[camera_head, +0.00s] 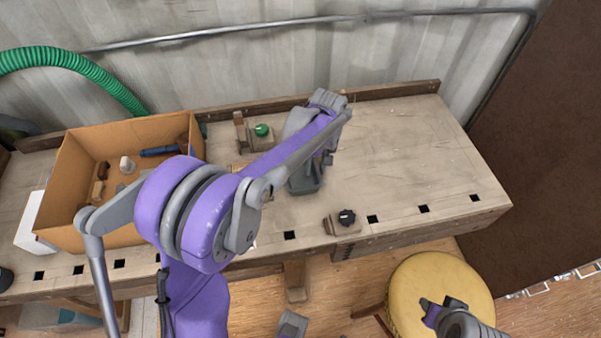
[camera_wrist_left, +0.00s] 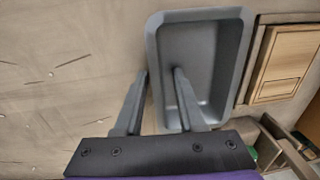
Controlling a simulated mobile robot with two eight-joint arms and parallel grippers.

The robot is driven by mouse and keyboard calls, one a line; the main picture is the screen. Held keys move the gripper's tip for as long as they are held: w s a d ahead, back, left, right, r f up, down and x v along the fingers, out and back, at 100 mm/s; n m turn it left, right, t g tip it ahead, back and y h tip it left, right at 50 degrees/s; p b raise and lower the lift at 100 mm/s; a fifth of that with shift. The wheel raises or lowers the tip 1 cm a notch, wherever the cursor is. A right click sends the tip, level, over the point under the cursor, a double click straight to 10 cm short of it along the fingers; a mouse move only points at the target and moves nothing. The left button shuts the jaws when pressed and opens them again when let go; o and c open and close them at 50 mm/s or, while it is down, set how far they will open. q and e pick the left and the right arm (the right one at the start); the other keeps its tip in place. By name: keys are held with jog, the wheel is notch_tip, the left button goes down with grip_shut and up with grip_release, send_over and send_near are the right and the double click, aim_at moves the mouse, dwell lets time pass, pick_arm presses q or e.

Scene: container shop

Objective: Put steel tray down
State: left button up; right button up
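The grey steel tray (camera_head: 305,180) is on or just above the workbench, below my left gripper; I cannot tell if it touches the bench. It also shows in the left wrist view (camera_wrist_left: 237,55), empty, its long wall running between my fingers. My left gripper (camera_wrist_left: 161,72) has its fingers apart, one outside that wall and one inside the tray; a gap shows between them. In the head view my left gripper (camera_head: 318,160) is partly hidden by its own arm. My right gripper (camera_head: 436,310) is over the yellow stool, away from the tray; its finger opening is unclear.
The workbench (camera_head: 410,150) has free room right of the tray. A cardboard box (camera_head: 75,160) with several tools stands left. A green-topped item (camera_head: 262,130) is behind, and a block with a black knob (camera_head: 346,217) is near the front edge. A yellow stool (camera_head: 410,280) stands in front.

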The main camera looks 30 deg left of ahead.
pick_arm(q)
grip_shut()
dwell(1.4)
